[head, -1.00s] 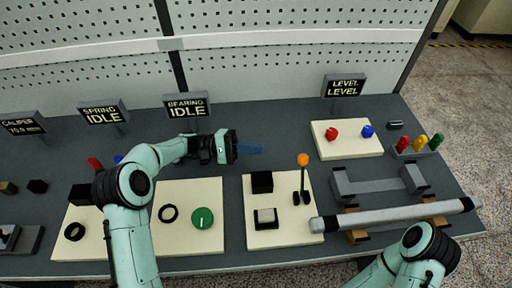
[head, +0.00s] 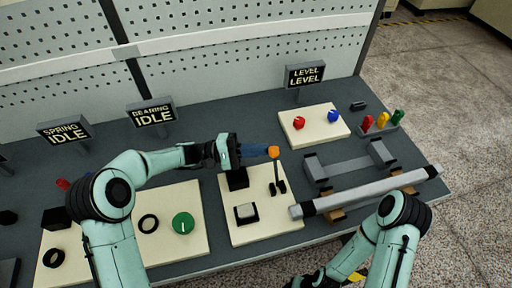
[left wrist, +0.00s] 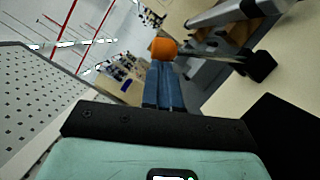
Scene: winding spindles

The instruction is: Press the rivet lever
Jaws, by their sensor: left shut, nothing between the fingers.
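The rivet lever is a thin dark upright rod (head: 276,171) with an orange ball knob (head: 273,152), standing on a cream plate (head: 265,226). My left gripper (head: 264,151) has blue fingers, shut and empty, with their tips right at the left side of the knob. In the left wrist view the orange knob (left wrist: 163,48) shows just past the tips of the closed fingers (left wrist: 164,66). I cannot tell whether they touch. The lever looks upright.
A black block (head: 237,180) and a white-topped button (head: 245,213) share the lever's plate. To the right, a grey roller (head: 370,190) lies on supports. Behind are a plate with red and blue knobs (head: 314,127) and a LEVEL sign (head: 305,75).

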